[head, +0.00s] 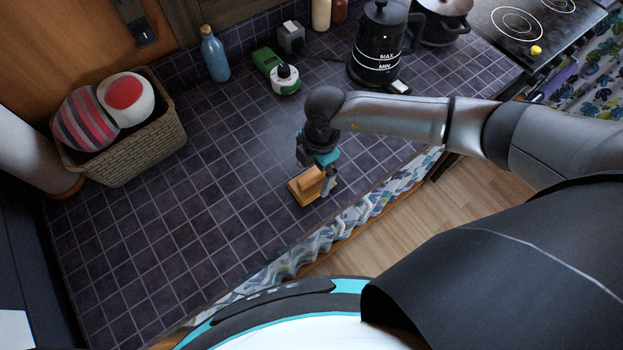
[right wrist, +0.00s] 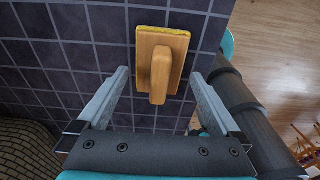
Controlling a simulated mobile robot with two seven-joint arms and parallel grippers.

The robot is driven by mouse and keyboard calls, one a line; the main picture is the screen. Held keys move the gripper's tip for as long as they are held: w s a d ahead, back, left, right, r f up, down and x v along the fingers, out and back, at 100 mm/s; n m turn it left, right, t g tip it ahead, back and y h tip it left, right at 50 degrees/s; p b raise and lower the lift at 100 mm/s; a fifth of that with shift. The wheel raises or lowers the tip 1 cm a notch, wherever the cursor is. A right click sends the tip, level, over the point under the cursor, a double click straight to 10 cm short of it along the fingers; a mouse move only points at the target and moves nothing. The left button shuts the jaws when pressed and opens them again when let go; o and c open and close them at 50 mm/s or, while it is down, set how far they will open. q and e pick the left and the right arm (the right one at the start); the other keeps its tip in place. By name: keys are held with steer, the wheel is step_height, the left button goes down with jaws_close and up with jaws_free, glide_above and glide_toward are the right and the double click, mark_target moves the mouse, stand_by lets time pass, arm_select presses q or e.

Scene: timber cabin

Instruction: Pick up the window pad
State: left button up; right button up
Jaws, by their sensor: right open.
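The window pad (head: 303,191) is a wooden block with a raised wooden handle and a yellow pad edge. It lies on the dark tiled counter near its front edge, handle up. In the right wrist view the window pad (right wrist: 161,62) lies ahead, between the lines of the two fingers. My right gripper (head: 322,182) is right above and beside the pad. Its fingers (right wrist: 160,92) are spread apart on either side of the handle, with nothing held. Whether they touch the pad cannot be told. My left gripper is not in view.
A wicker basket (head: 140,150) with round cushions stands at the left. A blue bottle (head: 215,58), a green and white device (head: 277,72) and a black kettle (head: 378,45) stand at the back. The counter left of the pad is clear. A patterned curtain (head: 350,222) hangs below the front edge.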

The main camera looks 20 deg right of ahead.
mark_target(312, 175)
steer(key=shift+a+f, duration=0.15)
steer(key=shift+f, duration=1.25)
steer(key=c, duration=1.1)
steer(key=shift+c, duration=0.2)
steer(key=shift+r, duration=0.1)
step_height(312, 175, up, 20)
